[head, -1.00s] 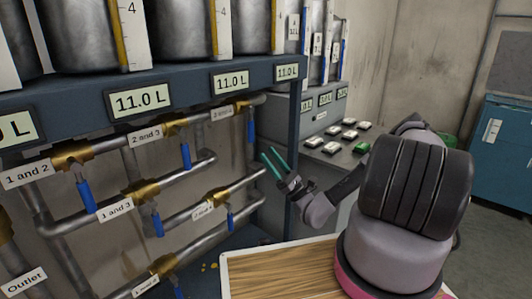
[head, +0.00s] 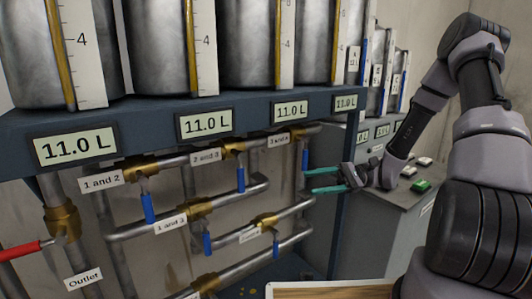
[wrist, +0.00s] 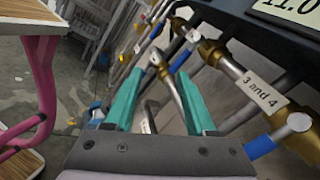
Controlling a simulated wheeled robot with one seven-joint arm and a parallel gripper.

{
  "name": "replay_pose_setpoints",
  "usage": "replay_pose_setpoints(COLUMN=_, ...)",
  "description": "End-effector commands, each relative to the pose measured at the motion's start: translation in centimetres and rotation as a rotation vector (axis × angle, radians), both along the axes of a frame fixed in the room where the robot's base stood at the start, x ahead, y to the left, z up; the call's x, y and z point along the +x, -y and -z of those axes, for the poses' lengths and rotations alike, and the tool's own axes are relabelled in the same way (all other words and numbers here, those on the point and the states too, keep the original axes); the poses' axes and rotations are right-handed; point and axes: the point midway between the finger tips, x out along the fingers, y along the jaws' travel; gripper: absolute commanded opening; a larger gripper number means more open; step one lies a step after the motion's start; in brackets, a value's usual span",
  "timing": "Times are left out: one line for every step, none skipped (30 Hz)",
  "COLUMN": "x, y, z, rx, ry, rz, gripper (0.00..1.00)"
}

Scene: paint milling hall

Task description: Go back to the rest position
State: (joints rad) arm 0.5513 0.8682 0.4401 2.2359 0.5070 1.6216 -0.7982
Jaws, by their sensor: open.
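My gripper (head: 309,180) is open, with teal fingers pointing left in the head view. Nothing shows between the fingers. It is in front of the pipe rack's right end, close in the picture to the blue handle (head: 305,160) of the "3 and 4" valve; I cannot tell the exact gap. In the wrist view my gripper (wrist: 157,80) is also open and empty, with the "3 and 4" label (wrist: 263,91) and brass fitting to its right. My arm rises on the right side of the head view, bent at the elbow.
Steel tanks stand above displays reading 11.0 L (head: 205,124). Below are pipes with several blue-handled valves and a red outlet handle (head: 22,250). A grey console (head: 390,215) with white buttons and a green button (head: 421,186) stands behind my gripper. A wooden tabletop (head: 330,291) is at the bottom.

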Motion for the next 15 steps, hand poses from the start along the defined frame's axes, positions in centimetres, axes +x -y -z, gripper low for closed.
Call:
replay_pose_setpoints(x=-0.6, y=0.1, z=-0.7, rx=-0.079, ry=0.045, rz=-0.041, gripper=0.56)
replay_pose_setpoints(x=-1.0, y=0.2, z=-1.0, rx=-0.124, ry=0.067, rz=-0.062, gripper=0.56)
replay_pose_setpoints(x=-1.5, y=0.4, z=-1.4, rx=-0.183, ry=0.097, rz=-0.088, gripper=0.56)
replay_pose_setpoints(x=-1.8, y=0.6, z=-1.7, rx=-0.226, ry=0.118, rz=-0.105, gripper=0.56)
replay_pose_setpoints(x=-2.1, y=0.8, z=-2.0, rx=-0.271, ry=0.142, rz=-0.122, gripper=0.56)
replay_pose_setpoints(x=-2.5, y=1.1, z=-2.4, rx=-0.329, ry=0.173, rz=-0.141, gripper=0.56)
replay_pose_setpoints(x=-2.7, y=1.3, z=-2.7, rx=-0.372, ry=0.196, rz=-0.154, gripper=0.56)
replay_pose_setpoints(x=-3.0, y=1.6, z=-3.1, rx=-0.415, ry=0.221, rz=-0.166, gripper=0.56)
replay_pose_setpoints(x=-3.3, y=1.9, z=-3.6, rx=-0.472, ry=0.256, rz=-0.179, gripper=0.56)
replay_pose_setpoints(x=-3.5, y=2.2, z=-4.0, rx=-0.514, ry=0.281, rz=-0.187, gripper=0.56)
replay_pose_setpoints(x=-3.7, y=2.4, z=-4.5, rx=-0.555, ry=0.307, rz=-0.194, gripper=0.56)
replay_pose_setpoints(x=-3.9, y=2.8, z=-5.0, rx=-0.610, ry=0.343, rz=-0.201, gripper=0.56)
replay_pose_setpoints(x=-4.1, y=3.1, z=-5.5, rx=-0.651, ry=0.370, rz=-0.204, gripper=0.56)
replay_pose_setpoints(x=-4.3, y=3.4, z=-6.0, rx=-0.691, ry=0.399, rz=-0.207, gripper=0.56)
replay_pose_setpoints(x=-4.5, y=3.8, z=-6.7, rx=-0.742, ry=0.436, rz=-0.206, gripper=0.56)
